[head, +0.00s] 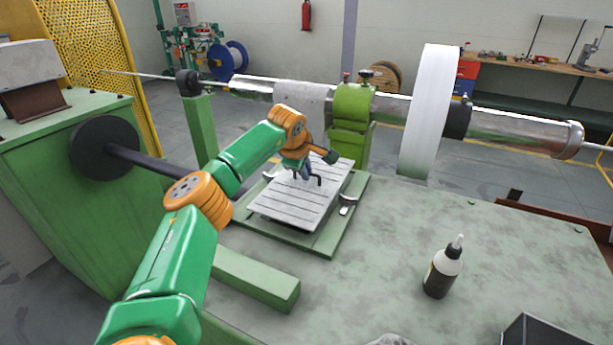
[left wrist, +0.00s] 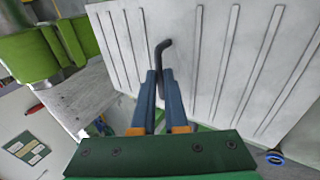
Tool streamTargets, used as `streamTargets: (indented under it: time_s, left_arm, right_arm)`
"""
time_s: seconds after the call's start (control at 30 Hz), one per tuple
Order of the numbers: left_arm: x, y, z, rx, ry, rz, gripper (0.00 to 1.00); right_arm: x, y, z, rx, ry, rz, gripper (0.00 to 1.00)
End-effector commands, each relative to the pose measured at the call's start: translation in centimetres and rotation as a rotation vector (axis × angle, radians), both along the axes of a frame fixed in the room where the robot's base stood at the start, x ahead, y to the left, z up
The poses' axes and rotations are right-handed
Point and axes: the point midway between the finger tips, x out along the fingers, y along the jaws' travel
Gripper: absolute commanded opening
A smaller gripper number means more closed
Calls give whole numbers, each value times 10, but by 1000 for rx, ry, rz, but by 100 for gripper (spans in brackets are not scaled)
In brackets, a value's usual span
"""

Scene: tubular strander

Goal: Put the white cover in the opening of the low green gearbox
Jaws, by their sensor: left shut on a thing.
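The white cover (head: 290,207) is a ribbed pale plate with a dark bent handle (left wrist: 160,50). It lies over the low green gearbox (head: 332,243), roughly in line with its frame. A dark strip shows under its near edge, so it looks slightly raised or tilted; I cannot tell whether any edge rests in the opening, which the cover mostly hides. My left gripper (head: 313,181) is shut on the handle; its blue fingers (left wrist: 159,88) pinch it in the left wrist view. The cover also fills the upper right there (left wrist: 219,65). My right gripper is not in view.
Small metal clips (head: 346,205) sit on the gearbox rim. A bright green bearing block (head: 350,120) and a shaft with a white disc (head: 428,110) stand behind. A bottle (head: 442,270) stands on the mottled green surface to the right, with free room around it.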

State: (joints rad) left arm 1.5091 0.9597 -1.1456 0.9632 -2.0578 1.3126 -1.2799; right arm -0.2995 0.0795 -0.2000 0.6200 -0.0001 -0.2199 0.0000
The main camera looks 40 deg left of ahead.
Motion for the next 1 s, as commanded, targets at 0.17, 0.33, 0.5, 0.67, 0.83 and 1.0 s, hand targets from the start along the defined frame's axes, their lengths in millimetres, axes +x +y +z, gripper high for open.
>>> streamTargets:
  time_s: [0.17, 0.33, 0.5, 0.67, 0.83, 1.0]
  left_arm:
    - [8, 6, -10, -1, -3, 0, 0]
    - [8, 8, -38, 0, -1, 0, 0]
    - [9, 8, -44, 0, -5, -1, 0]
    - [8, 8, -45, -1, -2, 0, 35]
    - [8, 8, -45, -1, -2, 0, 41]
    - [8, 7, -43, -1, -3, 0, 41]
  right_arm:
    - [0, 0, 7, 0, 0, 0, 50]
    - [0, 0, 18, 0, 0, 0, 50]
    - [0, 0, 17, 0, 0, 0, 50]
    - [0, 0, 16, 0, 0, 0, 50]
    - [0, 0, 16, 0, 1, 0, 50]
    - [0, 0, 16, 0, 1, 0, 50]
